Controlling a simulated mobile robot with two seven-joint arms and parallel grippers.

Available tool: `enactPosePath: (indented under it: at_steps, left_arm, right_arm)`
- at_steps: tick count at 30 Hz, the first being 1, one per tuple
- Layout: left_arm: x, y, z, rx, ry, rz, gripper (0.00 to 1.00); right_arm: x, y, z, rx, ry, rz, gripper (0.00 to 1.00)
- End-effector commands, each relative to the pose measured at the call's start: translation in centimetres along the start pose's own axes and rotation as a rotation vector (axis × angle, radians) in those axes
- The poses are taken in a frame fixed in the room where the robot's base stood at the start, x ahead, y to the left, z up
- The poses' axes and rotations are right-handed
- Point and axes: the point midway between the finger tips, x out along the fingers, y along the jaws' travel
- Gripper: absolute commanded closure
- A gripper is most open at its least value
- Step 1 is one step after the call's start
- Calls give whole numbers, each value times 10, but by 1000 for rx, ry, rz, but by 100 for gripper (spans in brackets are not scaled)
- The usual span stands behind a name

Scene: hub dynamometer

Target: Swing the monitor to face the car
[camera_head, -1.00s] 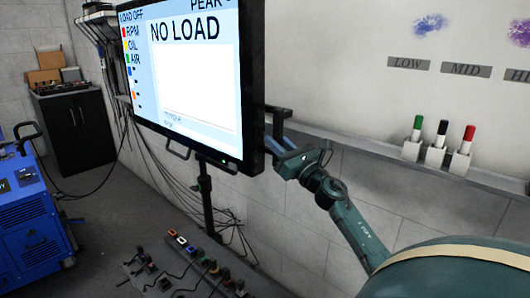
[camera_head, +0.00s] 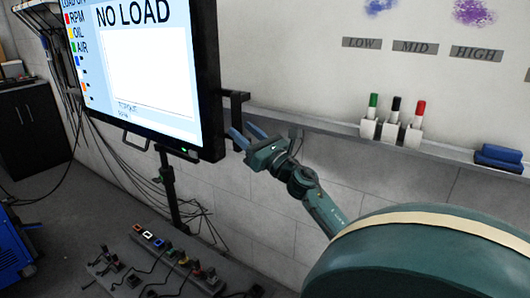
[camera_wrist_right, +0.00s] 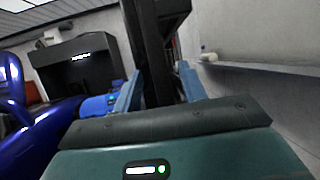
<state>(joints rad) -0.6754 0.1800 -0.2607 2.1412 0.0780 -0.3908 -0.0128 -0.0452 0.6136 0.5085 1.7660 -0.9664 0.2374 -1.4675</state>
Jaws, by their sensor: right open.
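The monitor (camera_head: 140,65) hangs at the upper left of the head view, its lit screen reading "NO LOAD". A black bracket-shaped handle (camera_head: 238,98) sticks out from its right edge. My right gripper (camera_head: 244,130) is open at the lower part of this handle. In the wrist view, a dark upright bar (camera_wrist_right: 156,60) stands between the two blue fingers of my right gripper (camera_wrist_right: 159,88), with no firm grip visible. My left gripper is not in view. No car can be made out for certain; a glossy blue body (camera_wrist_right: 15,125) shows at the left of the wrist view.
A stand pole (camera_head: 167,190) and hanging cables are below the monitor. A ledge (camera_head: 320,123) with marker pens and a blue block (camera_head: 498,157) runs along the wall. A floor board (camera_head: 165,255) holds connectors. A blue machine (camera_head: 12,245) stands at left.

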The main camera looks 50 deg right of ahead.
Motion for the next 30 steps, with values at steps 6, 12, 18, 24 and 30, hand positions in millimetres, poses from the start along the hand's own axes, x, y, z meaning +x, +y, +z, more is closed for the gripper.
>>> enactPosePath:
  at_steps: [6,12,18,24,30]
  left_arm:
    - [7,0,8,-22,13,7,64]
    - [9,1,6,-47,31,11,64]
    - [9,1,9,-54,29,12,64]
    - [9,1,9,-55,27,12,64]
    - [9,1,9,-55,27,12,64]
  right_arm:
    - [-54,0,-4,-1,3,-3,58]
    - [-87,-1,-3,1,1,-3,58]
    - [-100,-1,-1,-1,1,-2,58]
    - [-100,0,0,-1,1,-2,58]
    - [-100,-1,0,-2,1,-2,58]
